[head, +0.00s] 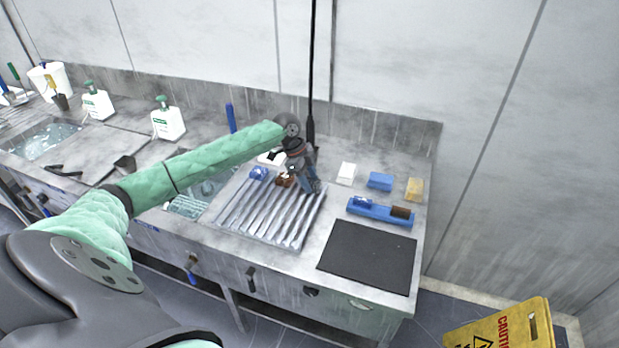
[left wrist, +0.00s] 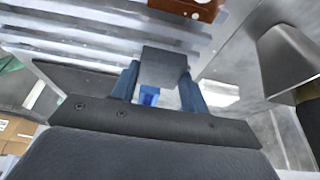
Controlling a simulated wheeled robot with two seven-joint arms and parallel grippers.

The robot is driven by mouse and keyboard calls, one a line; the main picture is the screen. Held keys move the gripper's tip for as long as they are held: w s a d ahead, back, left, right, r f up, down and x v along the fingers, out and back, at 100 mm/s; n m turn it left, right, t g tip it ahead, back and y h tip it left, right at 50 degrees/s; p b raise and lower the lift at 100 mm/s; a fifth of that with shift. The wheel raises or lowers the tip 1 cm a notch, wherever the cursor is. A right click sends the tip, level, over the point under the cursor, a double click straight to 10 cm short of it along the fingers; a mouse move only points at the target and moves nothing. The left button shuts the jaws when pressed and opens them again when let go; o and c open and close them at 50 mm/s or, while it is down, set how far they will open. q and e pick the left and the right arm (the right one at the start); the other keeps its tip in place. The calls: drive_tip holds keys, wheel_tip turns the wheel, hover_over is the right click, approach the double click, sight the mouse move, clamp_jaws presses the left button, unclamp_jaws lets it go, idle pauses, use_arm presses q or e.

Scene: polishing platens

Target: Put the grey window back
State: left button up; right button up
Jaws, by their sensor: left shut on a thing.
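My left gripper (head: 312,184) is over the right part of the ribbed metal rack (head: 262,222) on the counter. In the left wrist view, its two blue fingers (left wrist: 161,88) are shut on a small grey block, the grey window (left wrist: 164,66). The head view does not show the window clearly, as the gripper covers it. A red-brown piece (head: 285,181) sits on the rack just left of the gripper; it also shows in the left wrist view (left wrist: 186,8). A blue round piece (head: 259,173) sits farther left at the rack's back. My right gripper is out of view.
Right of the rack are a black mat (head: 368,257), a blue tray (head: 381,213) with small pieces, and white (head: 346,173), blue (head: 380,181) and yellow (head: 414,189) blocks. A sink (head: 190,205) lies left. A thin black pole (head: 312,70) rises behind the gripper.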

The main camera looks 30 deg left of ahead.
use_arm(q)
drive_tip(key=shift+f, duration=0.2)
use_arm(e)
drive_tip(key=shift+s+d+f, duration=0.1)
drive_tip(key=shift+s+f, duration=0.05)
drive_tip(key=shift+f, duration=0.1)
use_arm(q)
drive_tip(key=o, duration=1)
drive_tip(key=shift+f, duration=0.1)
drive_tip(key=shift+o, duration=0.2)
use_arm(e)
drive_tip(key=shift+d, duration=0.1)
use_arm(q)
drive_tip(key=shift+a+r, duration=0.1)
drive_tip(key=shift+r, duration=0.2)
drive_tip(key=shift+b+v, duration=0.6)
drive_tip(key=shift+v, duration=0.45)
drive_tip(key=b+v, duration=0.2)
drive_tip(key=v, duration=0.7)
drive_tip(key=shift+r+b, duration=0.25)
drive_tip(key=shift+b, duration=0.05)
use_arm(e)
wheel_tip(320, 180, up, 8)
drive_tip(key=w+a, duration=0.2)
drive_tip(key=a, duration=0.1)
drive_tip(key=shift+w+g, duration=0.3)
